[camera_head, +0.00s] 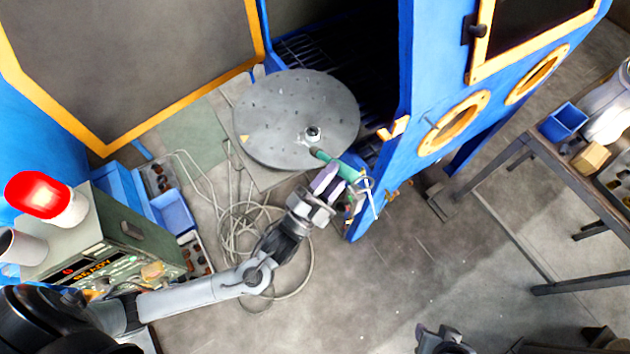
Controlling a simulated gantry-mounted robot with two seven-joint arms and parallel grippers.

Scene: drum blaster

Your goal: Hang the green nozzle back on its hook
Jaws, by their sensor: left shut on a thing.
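The green nozzle (339,165) is in the middle of the head view, in front of the round grey turntable and beside the blue cabinet's edge. My left gripper (333,186) is shut on the nozzle, with the arm reaching in from the lower left. The nozzle's dark tip points up and left over the turntable's rim. Its lower end and the hook area are partly hidden by the gripper and are too small to make out clearly. A dark part of my right arm shows at the bottom edge (443,340); its jaw state is unclear.
The grey turntable (285,125) stands by the open blue cabinet (415,80). Loose hose (240,230) coils on the floor. A control box with a red lamp (38,194) and blue bins (172,211) are left. A workbench (560,165) stands right. Lower middle floor is clear.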

